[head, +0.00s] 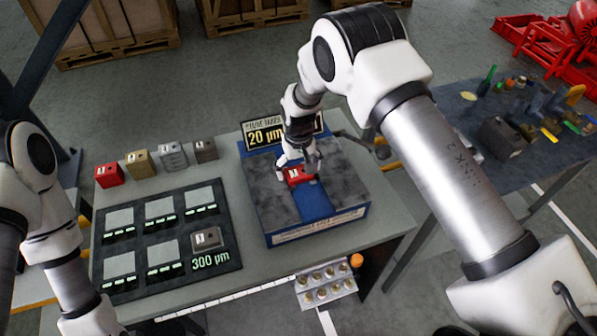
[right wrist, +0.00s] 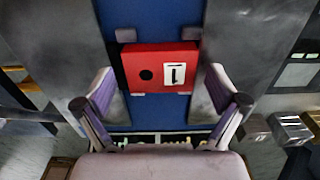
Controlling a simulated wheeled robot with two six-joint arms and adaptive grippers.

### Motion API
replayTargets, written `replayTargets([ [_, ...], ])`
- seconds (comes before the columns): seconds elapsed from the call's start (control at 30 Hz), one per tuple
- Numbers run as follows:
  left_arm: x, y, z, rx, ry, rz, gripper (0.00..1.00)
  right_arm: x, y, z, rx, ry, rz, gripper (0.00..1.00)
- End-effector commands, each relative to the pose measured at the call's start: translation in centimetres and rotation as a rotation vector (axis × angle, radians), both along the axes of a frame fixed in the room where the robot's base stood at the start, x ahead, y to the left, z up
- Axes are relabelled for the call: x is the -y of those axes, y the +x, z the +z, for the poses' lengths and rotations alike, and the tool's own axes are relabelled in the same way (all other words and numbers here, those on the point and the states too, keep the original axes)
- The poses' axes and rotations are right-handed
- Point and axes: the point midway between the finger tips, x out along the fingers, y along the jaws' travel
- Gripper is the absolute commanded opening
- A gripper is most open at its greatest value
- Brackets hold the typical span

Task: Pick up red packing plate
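A red block with a white "1" label and a dark round hole (right wrist: 160,68) lies on the blue strip of a grey-topped fixture; it also shows in the head view (head: 297,176). My right gripper (head: 299,165) is over it, pointing down. In the right wrist view its two fingers (right wrist: 160,82) are spread, one on each side of the block, with a visible gap at both sides. A second red block (head: 109,175) stands at the table's back left corner. My left arm is at the left edge, its gripper out of sight.
The fixture (head: 330,205) has a "20 µm" sign (head: 265,135) behind it. Tan and grey blocks (head: 138,165) line the table's back. A dark board (head: 120,235) with pale squares holds a grey-brown block (head: 206,240). A tray of round parts (head: 325,285) is at the front.

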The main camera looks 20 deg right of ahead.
Motion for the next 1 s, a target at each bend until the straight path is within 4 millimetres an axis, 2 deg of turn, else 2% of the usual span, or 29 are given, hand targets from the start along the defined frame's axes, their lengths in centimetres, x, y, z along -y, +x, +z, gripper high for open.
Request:
replayTargets([
  [0.03,0.0,0.0,0.0,-0.001,0.0,0.0,0.4,0.0,0.0,0.0,0.0,0.0,0.0,0.68],
  [0.17,0.0,0.0,0.0,-0.001,0.0,0.0,0.4,0.0,0.0,0.0,-0.001,0.0,0.0,0.22],
  [0.2,0.0,0.0,0.0,-0.001,0.0,0.0,0.4,0.0,0.0,0.0,-0.001,0.0,0.0,0.17],
  [0.57,0.0,0.0,0.4,0.0,0.0,0.0,0.4,0.0,0.0,0.5,-0.001,0.0,0.0,0.17],
  [0.87,0.0,0.0,2.7,0.0,0.0,0.0,0.4,0.0,0.1,4.1,0.002,0.0,-0.001,0.17],
  [1.0,0.0,0.0,4.4,0.0,0.0,0.0,0.4,-0.4,-2.5,4.5,-0.004,-0.001,0.001,0.17],
])
